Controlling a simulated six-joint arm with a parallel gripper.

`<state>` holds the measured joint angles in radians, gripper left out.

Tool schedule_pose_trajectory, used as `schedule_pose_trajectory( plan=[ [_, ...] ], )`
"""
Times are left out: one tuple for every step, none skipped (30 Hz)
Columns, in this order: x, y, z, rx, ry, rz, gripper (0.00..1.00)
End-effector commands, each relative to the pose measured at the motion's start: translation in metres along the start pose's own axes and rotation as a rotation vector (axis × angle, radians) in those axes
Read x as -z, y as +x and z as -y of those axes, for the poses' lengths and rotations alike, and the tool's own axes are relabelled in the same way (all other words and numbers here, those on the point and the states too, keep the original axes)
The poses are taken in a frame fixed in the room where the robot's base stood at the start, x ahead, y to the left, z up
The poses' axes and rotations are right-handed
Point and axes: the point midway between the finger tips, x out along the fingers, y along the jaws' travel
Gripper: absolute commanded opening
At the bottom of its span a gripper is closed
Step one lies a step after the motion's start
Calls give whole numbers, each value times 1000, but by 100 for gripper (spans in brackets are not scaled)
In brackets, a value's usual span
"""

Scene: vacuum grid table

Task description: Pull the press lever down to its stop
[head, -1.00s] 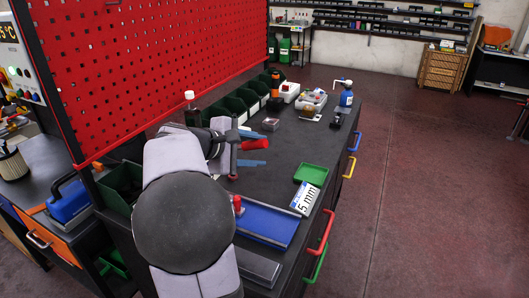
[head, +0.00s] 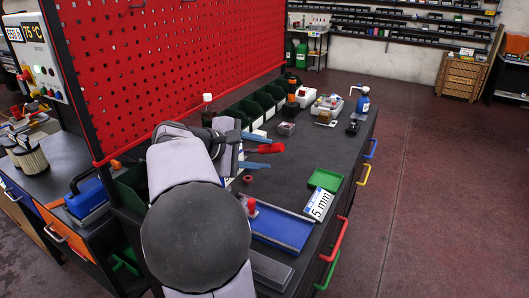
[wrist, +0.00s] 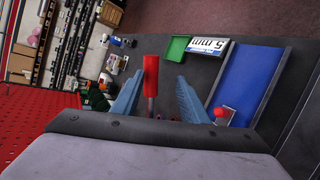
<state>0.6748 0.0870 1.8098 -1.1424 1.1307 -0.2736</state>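The press lever's red handle (head: 266,148) sticks out to the right in the head view, beyond my wrist. In the wrist view the red handle (wrist: 151,76) stands between my two blue fingers, nearer the left one, with a gap on each side. My gripper (wrist: 160,80) is open around the handle and not shut on it. In the head view my gripper (head: 270,152) shows one finger above and one below the handle. The lever's shaft and most of the press are hidden by my arm.
A blue tray (head: 283,228) lies right of my arm, with a "5 mm" label (head: 318,204) and a green tray (head: 325,180) beyond. Green bins (head: 252,114) line the red pegboard (head: 170,70). The bench right of the handle is mostly clear.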

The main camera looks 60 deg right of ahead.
Motion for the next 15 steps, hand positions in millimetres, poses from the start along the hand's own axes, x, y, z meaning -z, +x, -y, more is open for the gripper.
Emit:
schedule_pose_trajectory(
  plan=[
    [0, -4, 0, 1, -1, 0, 39],
    [0, -6, 0, 1, -1, 0, 39],
    [0, -8, 0, 1, -1, 0, 39],
    [0, -10, 0, 1, -1, 0, 39],
    [0, -12, 0, 0, -1, -1, 39],
    [0, -14, 0, 0, -1, -1, 39],
    [0, -16, 0, 0, -1, 0, 39],
    [0, -18, 0, 0, -1, 0, 39],
    [0, -20, 0, 0, -1, 1, 39],
    [1, -22, 0, 0, -1, 0, 39],
    [1, -24, 0, 0, -1, 0, 39],
    [1, -27, 0, 0, -1, -1, 39],
    [1, -29, 0, 0, -1, -1, 39],
    [1, -31, 0, 0, -1, 0, 39],
    [1, -33, 0, 0, 0, 0, 39]
  ],
)
